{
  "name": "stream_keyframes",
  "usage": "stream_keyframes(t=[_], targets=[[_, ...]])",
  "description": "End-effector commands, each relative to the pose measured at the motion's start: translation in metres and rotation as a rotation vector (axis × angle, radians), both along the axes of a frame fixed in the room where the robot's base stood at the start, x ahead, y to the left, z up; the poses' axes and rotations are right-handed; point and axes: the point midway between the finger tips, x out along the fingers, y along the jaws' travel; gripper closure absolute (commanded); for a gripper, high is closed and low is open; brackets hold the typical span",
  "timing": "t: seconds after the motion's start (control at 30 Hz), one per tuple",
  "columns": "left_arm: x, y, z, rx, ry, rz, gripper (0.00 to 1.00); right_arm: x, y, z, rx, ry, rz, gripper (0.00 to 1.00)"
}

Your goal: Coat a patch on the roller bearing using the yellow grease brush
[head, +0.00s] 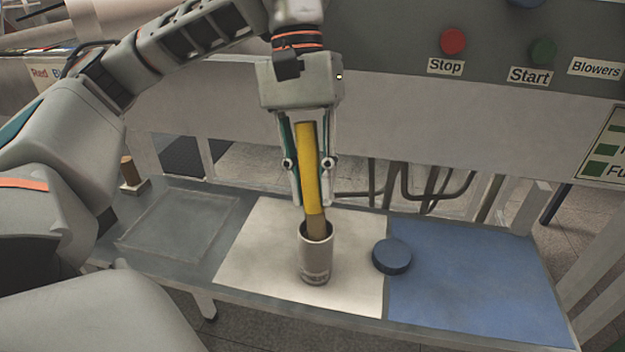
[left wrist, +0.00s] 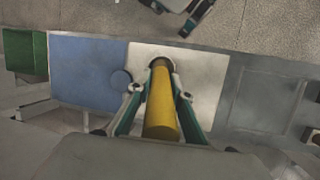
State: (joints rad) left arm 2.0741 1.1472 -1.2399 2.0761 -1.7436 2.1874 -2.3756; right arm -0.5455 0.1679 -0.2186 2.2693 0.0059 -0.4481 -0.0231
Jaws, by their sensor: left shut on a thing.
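The yellow grease brush (head: 309,170) stands nearly upright, its lower brown end inside a grey metal cup (head: 316,258) on the white mat. My left gripper (head: 309,190) points down and is shut on the yellow handle. In the left wrist view the brush (left wrist: 161,110) lies between the fingers of the left gripper (left wrist: 162,98). The brush tip is hidden in the cup. I cannot make out a roller bearing for certain; a small brown cylinder (head: 128,170) on a pale base stands at the far left of the table. My right gripper is not in view.
A dark blue round lid (head: 391,256) lies right of the cup, at the edge of the blue mat (head: 470,290). A clear shallow tray (head: 175,225) lies left of the white mat (head: 255,265). A panel with Stop (head: 453,41) and Start (head: 543,51) buttons rises behind the table.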

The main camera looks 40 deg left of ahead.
Motion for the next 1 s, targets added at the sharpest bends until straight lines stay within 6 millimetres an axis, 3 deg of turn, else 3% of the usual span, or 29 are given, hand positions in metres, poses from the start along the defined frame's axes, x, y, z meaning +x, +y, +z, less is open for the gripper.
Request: stream_keyframes(t=[1.0], targets=[[0.0001,0.0000,-0.0082,0.000,-0.001,0.000,1.00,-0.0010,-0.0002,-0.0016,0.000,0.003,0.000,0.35]])
